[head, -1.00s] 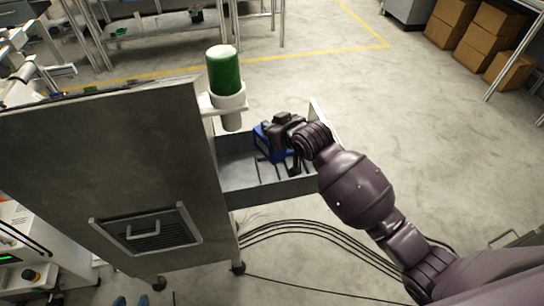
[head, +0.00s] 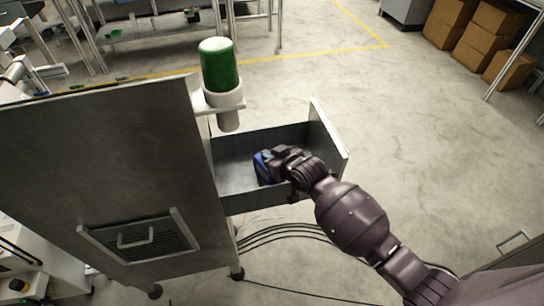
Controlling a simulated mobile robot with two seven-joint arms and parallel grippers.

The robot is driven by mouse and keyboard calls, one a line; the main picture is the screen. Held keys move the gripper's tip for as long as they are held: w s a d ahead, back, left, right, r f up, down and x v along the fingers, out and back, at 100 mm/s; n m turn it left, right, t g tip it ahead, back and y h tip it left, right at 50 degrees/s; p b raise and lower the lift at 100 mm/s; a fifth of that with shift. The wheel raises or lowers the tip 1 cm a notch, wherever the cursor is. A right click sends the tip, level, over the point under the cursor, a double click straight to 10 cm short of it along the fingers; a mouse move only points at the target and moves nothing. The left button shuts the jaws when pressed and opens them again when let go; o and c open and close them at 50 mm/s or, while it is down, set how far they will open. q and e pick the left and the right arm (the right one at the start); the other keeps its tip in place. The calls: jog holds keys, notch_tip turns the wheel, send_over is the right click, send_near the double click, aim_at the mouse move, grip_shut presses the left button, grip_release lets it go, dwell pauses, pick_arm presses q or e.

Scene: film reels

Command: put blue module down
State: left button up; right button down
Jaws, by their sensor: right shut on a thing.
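The blue module (head: 262,167) shows as a small blue part at the left of my right gripper (head: 275,163), inside the open metal drawer (head: 330,135). My right gripper is shut on it, low in the drawer near its front wall. The gripper hides most of the module and both fingertips. I cannot tell whether the module touches the drawer floor. My left gripper is not in view.
Cables (head: 285,232) run over the floor below. The drawer's back and right parts look empty.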

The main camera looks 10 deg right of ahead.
jog(key=shift+r, duration=0.2)
jog(key=shift+f, duration=0.35)
jog(key=c, duration=1)
grip_release()
jog(key=shift+r, duration=0.1)
jog(key=shift+r, duration=0.35)
jog(key=p+v, duration=0.3)
jog(key=v, duration=0.8)
jog(key=s+d+f+m+h, duration=0.1)
jog(key=s+d+f, duration=0.2)
jog(key=s, duration=0.5)
jog(key=s+d+f+m+h, duration=0.1)
jog(key=s+d+f+h, duration=0.1)
jog(key=s+d, duration=0.3)
jog(key=s+d+f+m+h, duration=0.1)
jog(key=s+d+f+h, duration=0.1)
jog(key=s, duration=0.9)
jog(key=shift+s+d+f+m, duration=0.2)
jog(key=shift+d+f+m, duration=0.1)
jog(key=shift+d+f, duration=0.6)
